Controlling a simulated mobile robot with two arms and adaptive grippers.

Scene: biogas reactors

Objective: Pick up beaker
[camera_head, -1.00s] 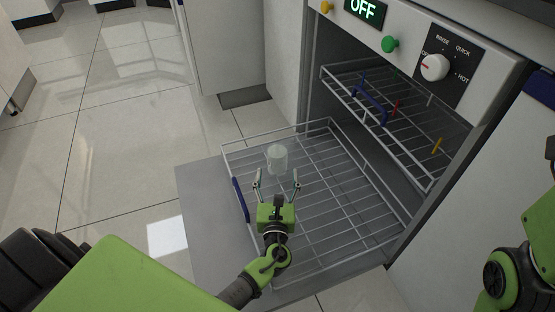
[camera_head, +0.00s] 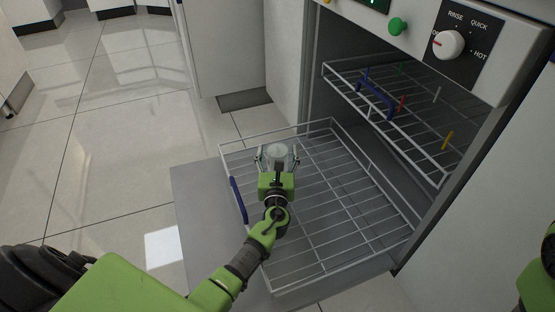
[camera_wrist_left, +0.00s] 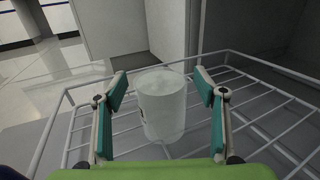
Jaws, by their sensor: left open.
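A clear, whitish beaker (camera_head: 279,154) stands on the lower pulled-out wire rack (camera_head: 340,196) of the washer, near the rack's far left part. My left gripper (camera_head: 278,157) is open, with its fingers on either side of the beaker. In the left wrist view the beaker (camera_wrist_left: 163,104) is between the two open teal-padded fingers (camera_wrist_left: 162,100), with a visible gap to each. Its lower edge shows just above my green gripper body. At the right edge of the head view only part of my right arm shows; its gripper is out of frame.
The rest of the lower rack is empty.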

